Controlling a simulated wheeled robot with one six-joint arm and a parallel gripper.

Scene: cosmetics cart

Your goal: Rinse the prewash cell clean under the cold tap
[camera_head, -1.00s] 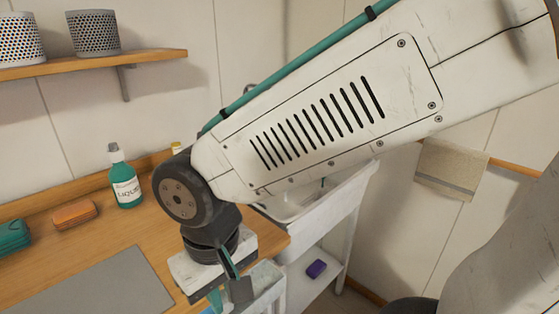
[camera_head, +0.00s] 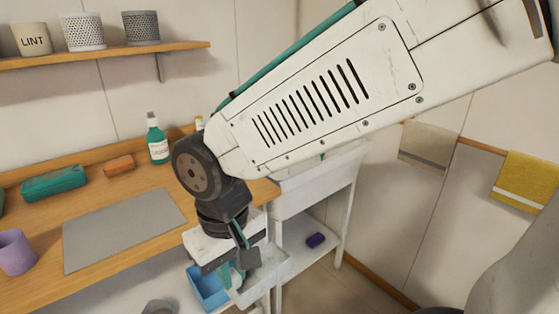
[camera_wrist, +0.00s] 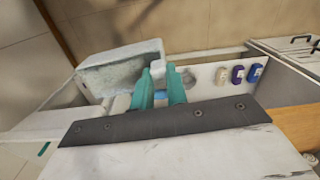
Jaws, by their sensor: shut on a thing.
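My gripper (camera_head: 240,268) points down beside the counter's right end. Its teal fingers (camera_wrist: 160,92) are shut on the wall of a pale, see-through open box (camera_wrist: 112,72), which looks like the prewash cell. The box (camera_head: 268,275) also shows in the head view, with the fingers at its left part. Its inner face looks greyish and mottled in the wrist view; I cannot tell whether this is residue. The white sink (camera_head: 310,185) stands to the right, partly hidden behind my arm. The cold tap is hidden or too small to make out.
A blue bin (camera_head: 205,287) is just left of the held box. The wooden counter (camera_head: 40,220) carries a grey mat (camera_head: 125,228), a purple cup (camera_head: 14,252) and a green bottle (camera_head: 157,140). A purple item (camera_head: 316,240) lies on the shelf under the sink.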

